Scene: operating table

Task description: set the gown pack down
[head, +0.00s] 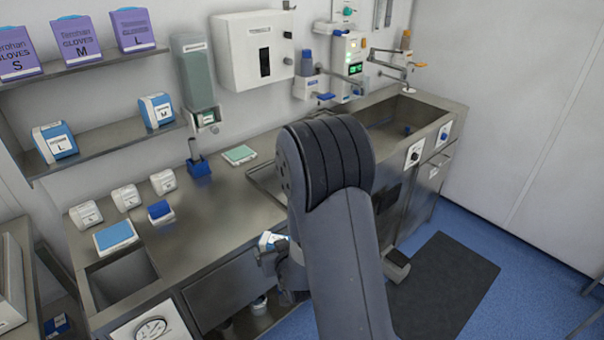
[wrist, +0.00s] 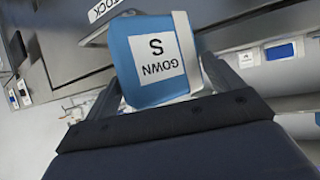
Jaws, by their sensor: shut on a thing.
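The gown pack (wrist: 150,58) is blue with a white band and a white label reading "GOWN S", which appears upside down in the wrist view. My gripper (wrist: 165,75) is shut on it, with a finger along each side. In the head view a small part of the pack (head: 268,240) shows at the front edge of the steel counter (head: 222,232). My arm hides most of the gripper (head: 278,258) there. I cannot tell from these views whether the pack touches any surface.
Several small white packs, one with a blue top (head: 160,211), stand on the counter's left part. A blue-topped pack (head: 115,235) lies by a square opening (head: 122,275). A green pack (head: 239,155) lies at the back. The counter's middle is clear. A sink (head: 400,122) is at right.

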